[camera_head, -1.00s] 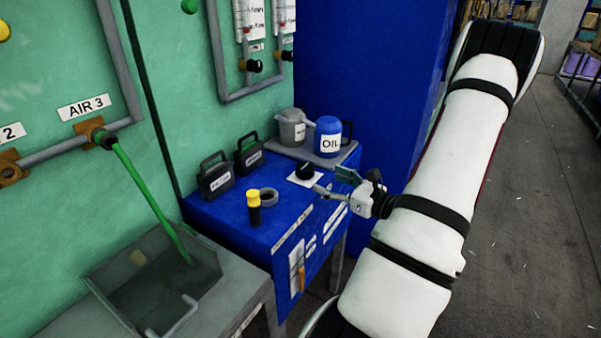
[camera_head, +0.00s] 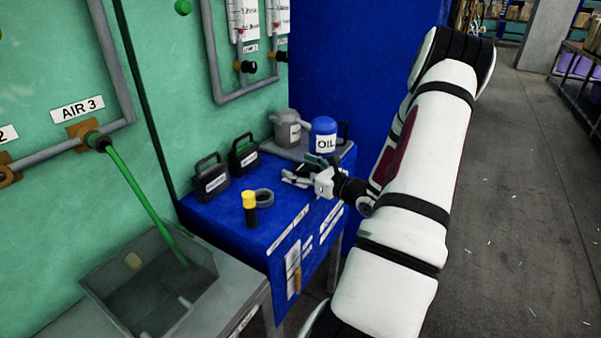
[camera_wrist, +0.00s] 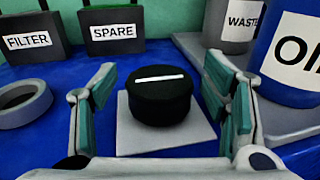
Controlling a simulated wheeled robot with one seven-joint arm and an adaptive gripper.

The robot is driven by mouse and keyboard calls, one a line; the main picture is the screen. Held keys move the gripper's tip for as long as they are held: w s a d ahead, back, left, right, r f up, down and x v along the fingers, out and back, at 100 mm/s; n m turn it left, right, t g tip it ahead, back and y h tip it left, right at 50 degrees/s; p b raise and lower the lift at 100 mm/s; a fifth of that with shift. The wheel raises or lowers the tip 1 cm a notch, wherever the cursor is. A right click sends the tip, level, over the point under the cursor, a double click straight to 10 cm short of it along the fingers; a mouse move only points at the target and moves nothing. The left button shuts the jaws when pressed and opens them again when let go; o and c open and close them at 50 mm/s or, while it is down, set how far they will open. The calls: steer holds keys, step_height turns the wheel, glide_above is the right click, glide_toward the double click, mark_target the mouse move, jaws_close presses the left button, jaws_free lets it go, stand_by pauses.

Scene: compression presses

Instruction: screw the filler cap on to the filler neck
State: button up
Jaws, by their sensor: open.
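The filler cap (camera_wrist: 158,95) is a black round cap with a white line on its top. In the wrist view it sits on a pale square pad on the blue table, between the two fingers of my gripper (camera_wrist: 165,112). My gripper is open, with a finger on each side of the cap and gaps visible on both sides. In the head view my gripper (camera_head: 304,175) is over the right part of the blue table and hides the cap. I cannot make out the filler neck in either view.
Behind the cap stand a FILTER case (camera_wrist: 33,40) and a SPARE case (camera_wrist: 113,33). At the right are a WASTE can (camera_wrist: 230,25) and a blue OIL container (camera_wrist: 295,55) on a grey tray (camera_wrist: 190,43). A grey tape roll (camera_wrist: 23,103) lies left. A yellow-topped black bottle (camera_head: 250,208) stands near the front.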

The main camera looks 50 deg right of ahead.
steer(key=c, duration=1.4)
steer(key=shift+r, duration=0.1)
